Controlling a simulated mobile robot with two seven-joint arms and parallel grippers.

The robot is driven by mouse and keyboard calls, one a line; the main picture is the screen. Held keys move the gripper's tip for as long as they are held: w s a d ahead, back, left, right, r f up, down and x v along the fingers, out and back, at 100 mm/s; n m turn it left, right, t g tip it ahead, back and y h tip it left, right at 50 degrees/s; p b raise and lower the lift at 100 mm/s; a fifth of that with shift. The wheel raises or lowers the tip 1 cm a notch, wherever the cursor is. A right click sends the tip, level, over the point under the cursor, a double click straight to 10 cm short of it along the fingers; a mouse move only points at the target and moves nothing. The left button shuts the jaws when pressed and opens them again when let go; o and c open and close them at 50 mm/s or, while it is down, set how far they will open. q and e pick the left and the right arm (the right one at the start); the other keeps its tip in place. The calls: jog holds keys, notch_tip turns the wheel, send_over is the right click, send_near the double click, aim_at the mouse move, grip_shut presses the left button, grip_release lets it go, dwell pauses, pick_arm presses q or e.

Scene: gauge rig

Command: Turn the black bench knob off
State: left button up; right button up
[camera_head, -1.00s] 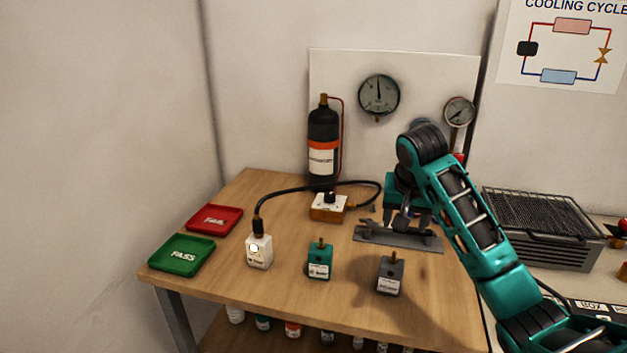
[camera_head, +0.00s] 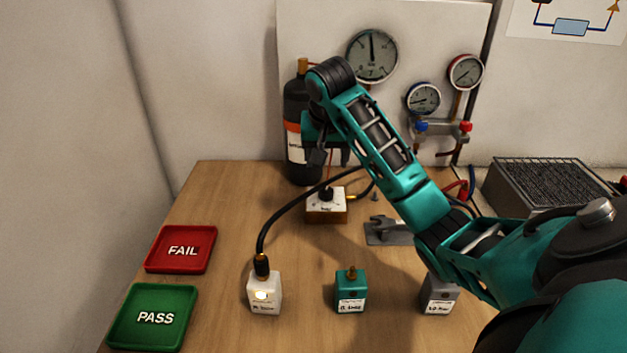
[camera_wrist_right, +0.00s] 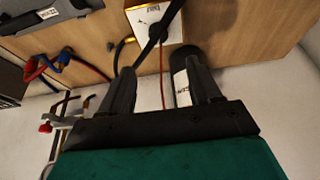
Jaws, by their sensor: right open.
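The black bench knob (camera_head: 326,193) stands on a small box with a white top and wooden sides (camera_head: 327,212) at the back middle of the bench. My right gripper (camera_head: 319,157) is above and slightly behind the knob in the head view, apart from it. In the right wrist view my right gripper (camera_wrist_right: 163,76) is open and empty, and the white box top (camera_wrist_right: 146,17) is beyond the fingertips. My left gripper is not in view.
A black bottle (camera_head: 297,112) stands just behind the box. A black hose (camera_head: 283,212) runs from the lit white block (camera_head: 264,293). A teal block (camera_head: 350,291) and a grey block (camera_head: 440,294) stand in front. Red (camera_head: 181,249) and green (camera_head: 153,317) trays lie left.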

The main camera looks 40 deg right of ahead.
aim_at(326, 190)
jog(key=x, duration=1.2)
jog(key=shift+s+d+f, duration=0.1)
jog(key=shift+d+f, duration=0.05)
jog(key=shift+f, duration=0.05)
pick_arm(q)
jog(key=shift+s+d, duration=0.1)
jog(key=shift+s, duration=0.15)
pick_arm(e)
jog(key=shift+c, duration=1.4)
jog(key=c, duration=0.8)
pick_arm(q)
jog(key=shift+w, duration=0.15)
pick_arm(e)
jog(key=shift+o, duration=0.2)
